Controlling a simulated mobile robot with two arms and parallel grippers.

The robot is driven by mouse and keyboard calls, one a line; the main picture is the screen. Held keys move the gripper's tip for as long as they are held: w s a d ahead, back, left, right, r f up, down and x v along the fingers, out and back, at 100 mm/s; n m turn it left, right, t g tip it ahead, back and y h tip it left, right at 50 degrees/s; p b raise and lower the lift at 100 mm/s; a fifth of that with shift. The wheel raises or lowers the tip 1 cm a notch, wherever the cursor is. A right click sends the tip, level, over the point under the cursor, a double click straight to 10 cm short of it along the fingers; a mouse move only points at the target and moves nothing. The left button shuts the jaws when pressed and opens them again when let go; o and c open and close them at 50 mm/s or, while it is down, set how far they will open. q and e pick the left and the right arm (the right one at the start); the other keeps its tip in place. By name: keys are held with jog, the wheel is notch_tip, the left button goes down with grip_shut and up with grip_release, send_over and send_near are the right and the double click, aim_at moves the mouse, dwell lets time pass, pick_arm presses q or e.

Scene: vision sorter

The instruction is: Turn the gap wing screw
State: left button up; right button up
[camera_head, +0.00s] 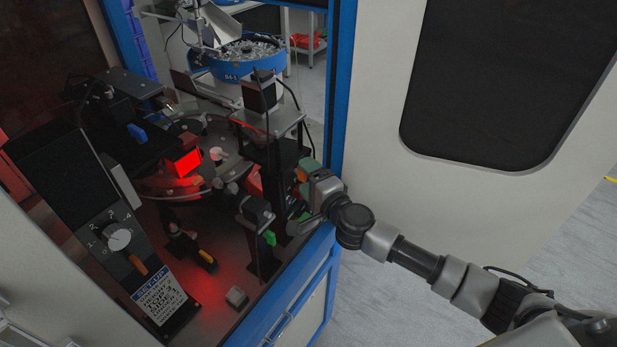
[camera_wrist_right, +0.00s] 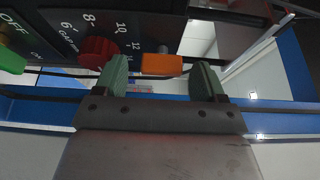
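My right gripper (camera_head: 304,180) is at the right front edge of the machine opening, its arm coming in from the lower right. In the right wrist view its two green fingers (camera_wrist_right: 160,70) stand apart. An orange wing-like bar (camera_wrist_right: 162,64) shows between them, with a visible gap on either side; how deep it sits between them I cannot tell. A red knob (camera_wrist_right: 98,52) is just left of it, on a dark plate (camera_wrist_right: 60,22) with a numbered scale marked GAP. My left gripper is not in view.
A blue door post (camera_head: 342,90) stands right beside my right gripper.

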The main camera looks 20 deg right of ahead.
jog(key=shift+s, duration=0.1)
jog(key=b+v, duration=0.2)
jog(key=v, duration=0.8)
jog(key=shift+s+d, duration=0.15)
jog(key=shift+s, duration=0.1)
jog(key=shift+f, duration=0.1)
